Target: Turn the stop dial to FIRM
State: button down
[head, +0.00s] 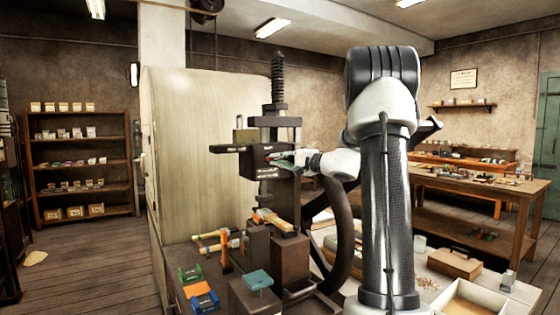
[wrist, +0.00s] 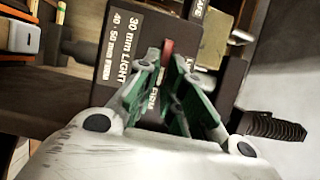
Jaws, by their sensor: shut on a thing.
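The press head (head: 268,163) is a dark block below the upright screw. My gripper (head: 284,160) is at its front face, with my arm coming in from the right. In the wrist view my gripper (wrist: 170,65) has green-padded fingers closed on the stop dial, and a red part of the dial (wrist: 167,48) shows between the fingertips. The fingers hide most of the dial, so I cannot tell its setting. A label (wrist: 125,50) reads "30 mm LIGHT" and "40 - 50 mm FIRM". More lettering beside the fingers is partly covered.
The black screw (head: 278,80) rises above the head. A large dark handwheel (head: 342,235) stands at the right of the press, partly behind my arm. A workbench (head: 480,187) and an open box (head: 470,300) are at the right.

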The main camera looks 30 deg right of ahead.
jog(key=shift+f, duration=0.1)
jog(key=c, duration=1.5)
grip_release()
jog(key=v, duration=0.7)
jog(key=shift+s+d, duration=0.1)
jog(key=shift+s, duration=0.15)
